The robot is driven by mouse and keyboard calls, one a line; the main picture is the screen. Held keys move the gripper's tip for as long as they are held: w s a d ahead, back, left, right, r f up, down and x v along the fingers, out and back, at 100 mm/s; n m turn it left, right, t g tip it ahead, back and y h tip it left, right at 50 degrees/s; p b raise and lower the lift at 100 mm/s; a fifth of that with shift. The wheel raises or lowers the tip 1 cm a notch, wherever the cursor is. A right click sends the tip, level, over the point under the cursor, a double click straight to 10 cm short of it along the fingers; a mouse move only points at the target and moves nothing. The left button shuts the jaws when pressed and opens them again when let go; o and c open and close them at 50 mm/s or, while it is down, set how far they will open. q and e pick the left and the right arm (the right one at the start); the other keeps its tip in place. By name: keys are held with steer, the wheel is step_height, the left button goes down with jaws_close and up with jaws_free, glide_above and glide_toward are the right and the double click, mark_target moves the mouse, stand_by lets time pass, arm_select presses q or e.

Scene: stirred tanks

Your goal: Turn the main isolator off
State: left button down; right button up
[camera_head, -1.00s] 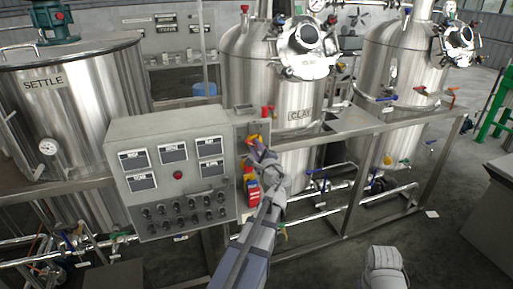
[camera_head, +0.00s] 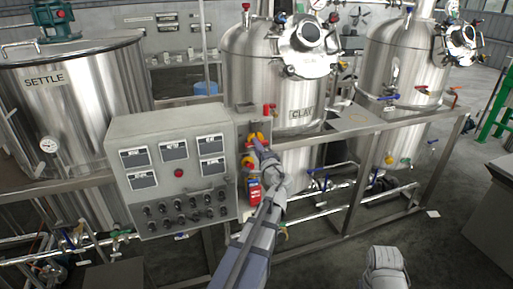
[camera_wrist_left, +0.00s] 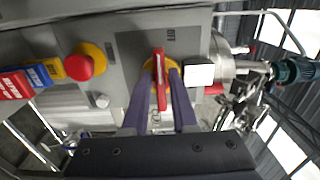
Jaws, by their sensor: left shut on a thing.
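The main isolator is a red handle (camera_wrist_left: 160,75) on a round yellow plate (camera_wrist_left: 149,70) on the grey side panel. In the wrist view the handle stands upright in the picture, crosswise to the line toward the red mushroom button. My left gripper (camera_wrist_left: 160,94) has its purple fingers on both sides of the handle and is shut on it. In the head view the yellow of the isolator (camera_head: 256,136) shows just above my left gripper (camera_head: 262,148); the fingers hide much of it.
A red mushroom button (camera_wrist_left: 79,67) on yellow sits beside the isolator, below it in the head view (camera_head: 247,162). Red, blue and yellow tags (camera_wrist_left: 30,80) hang beyond. A white block (camera_wrist_left: 200,74) is close to the fingers. The control box (camera_head: 180,160) stands to the left.

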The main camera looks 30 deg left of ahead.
stand_by(0.3)
arm_select(q)
steer(key=c, duration=0.9)
jaws_free()
steer(key=shift+o, duration=0.2)
steer(key=shift+d, duration=0.1)
steer(key=v, duration=0.7)
steer(key=shift+s+d, duration=0.2)
steer(key=shift+s, duration=0.1)
steer(key=s+d+f+n+g+h, duration=0.2)
steer(key=s+d+f+g+h, duration=0.15)
steer(key=d+f, duration=0.45)
steer(key=s+d+f+n+g+h, duration=0.3)
steer(key=s+d+f+g, duration=0.15)
steer(key=d+f, duration=0.3)
steer(key=s+d+f+g+h, duration=0.2)
steer(key=s+d+f+h, duration=0.1)
steer(key=s+d, duration=0.3)
steer(key=s+d+f+g+h, duration=0.1)
steer(key=s+d+f+h, duration=0.2)
steer(key=s+d, duration=0.3)
steer(key=d, duration=0.3)
steer(key=shift+s+d+f+m+g, duration=0.2)
steer(key=shift+s+d+m+g, duration=0.1)
steer(key=shift+m+g, duration=0.1)
